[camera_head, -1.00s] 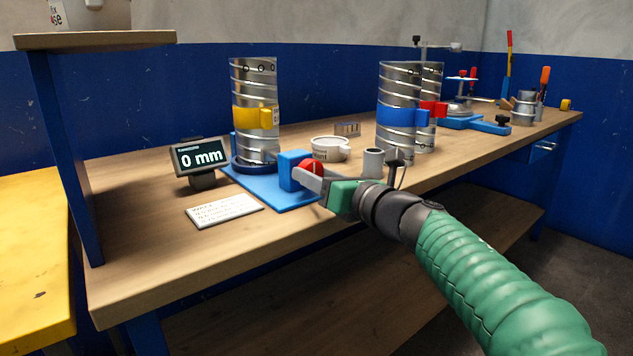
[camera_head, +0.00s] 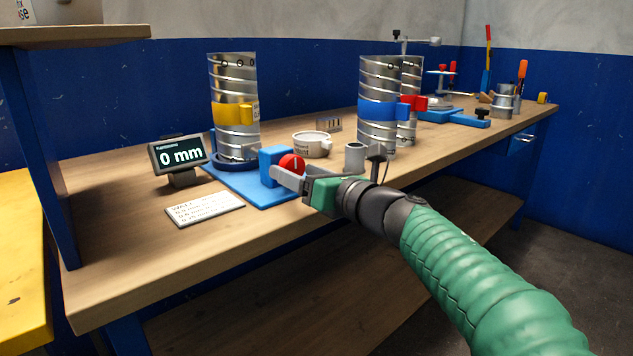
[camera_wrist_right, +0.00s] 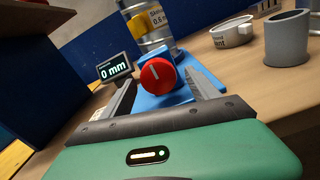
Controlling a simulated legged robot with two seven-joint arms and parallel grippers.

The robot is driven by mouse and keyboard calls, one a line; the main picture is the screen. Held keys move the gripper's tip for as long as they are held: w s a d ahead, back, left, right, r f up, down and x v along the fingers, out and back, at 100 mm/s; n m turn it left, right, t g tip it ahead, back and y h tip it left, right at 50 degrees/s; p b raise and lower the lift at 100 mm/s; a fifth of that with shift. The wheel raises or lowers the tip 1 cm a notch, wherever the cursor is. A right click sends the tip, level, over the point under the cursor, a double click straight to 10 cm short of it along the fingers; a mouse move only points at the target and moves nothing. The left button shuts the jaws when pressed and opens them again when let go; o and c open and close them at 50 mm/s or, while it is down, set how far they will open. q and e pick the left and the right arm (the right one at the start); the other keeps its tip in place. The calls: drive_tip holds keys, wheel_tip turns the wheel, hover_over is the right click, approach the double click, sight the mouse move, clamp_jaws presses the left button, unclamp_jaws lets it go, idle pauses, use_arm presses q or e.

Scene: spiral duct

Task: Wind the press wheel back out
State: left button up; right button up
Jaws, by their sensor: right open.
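The red press wheel (camera_head: 292,165) sits on the front of a blue block (camera_head: 272,163) on the blue press base (camera_head: 258,190). A white line on the wheel stands near upright in the right wrist view (camera_wrist_right: 158,74). A spiral duct with a yellow band (camera_head: 234,112) stands upright on the base. The display (camera_head: 180,154) reads 0 mm. My right gripper (camera_head: 285,180) is open at the wheel; its fingers lie on either side of the wheel in the right wrist view. I cannot tell whether they touch it. My left gripper is not in view.
A white card (camera_head: 204,208) lies in front of the display. A white tub (camera_head: 312,145), a grey cup (camera_head: 355,156) and ducts with blue (camera_head: 378,110) and red bands stand to the right. A shelf (camera_head: 75,36) rises at the left. The bench front is clear.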

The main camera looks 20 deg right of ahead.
drive_tip(key=p+v, duration=0.5)
drive_tip(key=v, duration=1.1)
drive_tip(key=shift+s+p, duration=0.2)
drive_tip(key=shift+p, duration=0.1)
drive_tip(key=shift+w, duration=0.1)
